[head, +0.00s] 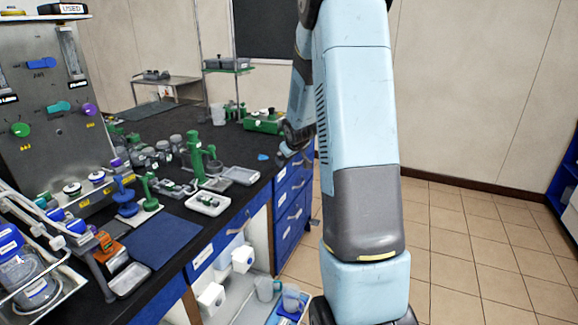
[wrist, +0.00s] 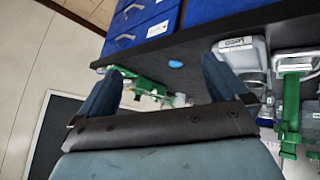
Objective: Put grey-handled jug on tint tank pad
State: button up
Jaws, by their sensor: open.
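My gripper (wrist: 161,65) is open, with its two dark fingers apart and nothing between them in the wrist view. Two translucent jugs stand low by the open bench cabinet: one with a greyish look (head: 265,288) and one bluish (head: 292,299). I cannot tell their handle colours. My gripper is above and apart from both. No pad can be read as the tint tank pad; a plain dark blue mat (head: 160,242) lies on the bench front.
The black bench (head: 145,133) carries green stands, white trays (head: 208,203) and several valves. A small blue piece (wrist: 176,63) lies near its edge by my gripper. Blue drawers (head: 290,215) are below. A steel panel (head: 50,110) stands left.

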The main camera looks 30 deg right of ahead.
jog(key=s+a+r+m+g, duration=0.1)
jog(key=s+a+r, duration=0.5)
jog(key=s+r, duration=0.2)
jog(key=s+a+r+m, duration=0.1)
jog(key=s+a+r, duration=0.5)
jog(key=s+r, duration=0.2)
jog(key=s+a+r+y, duration=0.1)
jog(key=s+a, duration=0.2)
jog(key=s, duration=0.4)
jog(key=s+a+r+g, duration=0.1)
jog(key=s+a, duration=0.2)
jog(key=s, duration=0.5)
jog(key=s+a+y, duration=0.1)
jog(key=s+a, duration=0.2)
jog(key=s, duration=0.4)
jog(key=shift+s+r+y, duration=0.3)
jog(key=shift+r, duration=0.1)
jog(key=shift+c, duration=0.3)
